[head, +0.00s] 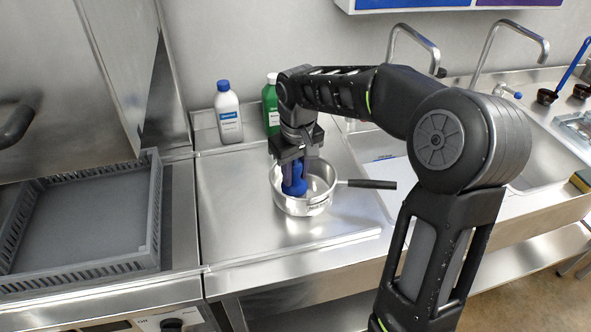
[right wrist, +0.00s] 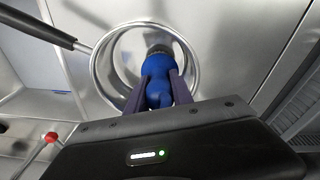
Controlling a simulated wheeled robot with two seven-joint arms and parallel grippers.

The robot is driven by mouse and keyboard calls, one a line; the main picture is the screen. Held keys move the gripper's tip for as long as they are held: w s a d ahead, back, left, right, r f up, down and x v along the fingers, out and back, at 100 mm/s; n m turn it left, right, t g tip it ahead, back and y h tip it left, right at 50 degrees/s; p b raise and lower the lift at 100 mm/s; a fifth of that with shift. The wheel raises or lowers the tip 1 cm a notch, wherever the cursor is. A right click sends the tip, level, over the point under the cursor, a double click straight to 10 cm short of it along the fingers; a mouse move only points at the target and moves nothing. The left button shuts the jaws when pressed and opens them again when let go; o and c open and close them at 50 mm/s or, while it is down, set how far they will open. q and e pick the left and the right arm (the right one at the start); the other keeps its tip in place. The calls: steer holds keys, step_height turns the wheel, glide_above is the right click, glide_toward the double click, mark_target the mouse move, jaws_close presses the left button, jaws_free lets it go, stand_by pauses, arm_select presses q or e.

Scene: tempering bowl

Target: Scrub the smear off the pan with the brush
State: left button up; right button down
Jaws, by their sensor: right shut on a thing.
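The steel pan (head: 318,203) stands on the steel counter, its black handle (head: 368,184) pointing right. My right gripper (head: 294,165) is above the pan, pointing down, and is shut on the blue brush (head: 295,186). In the right wrist view the brush (right wrist: 158,82) sits between the two fingers, with its dark bristle end inside the pan (right wrist: 104,66). I cannot tell whether the bristles touch the pan's floor. No smear can be made out; the brush and gripper hide part of the pan's inside. My left gripper is not in view.
A white bottle with a blue cap (head: 228,113) and a green bottle (head: 270,106) stand behind the pan. A grey rack (head: 155,215) lies at the left. Sinks with taps (head: 412,40) are at the right. The counter left and front of the pan is clear.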

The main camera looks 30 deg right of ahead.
stand_by(0.3)
steer(key=shift+s+f+b, duration=0.1)
steer(key=shift+s+b, duration=0.2)
steer(key=shift+s, duration=0.55)
steer(key=shift+s+d, duration=0.15)
steer(key=shift+s+d, duration=0.45)
steer(key=shift+d, duration=0.1)
steer(key=shift+w, duration=0.1)
steer(key=shift+w+d+r+p, duration=0.1)
steer(key=shift+w+d+p, duration=0.15)
steer(key=shift+w, duration=0.3)
steer(key=shift+w+d+r+p, duration=0.15)
steer(key=shift+w+p, duration=0.1)
steer(key=shift+w, duration=0.25)
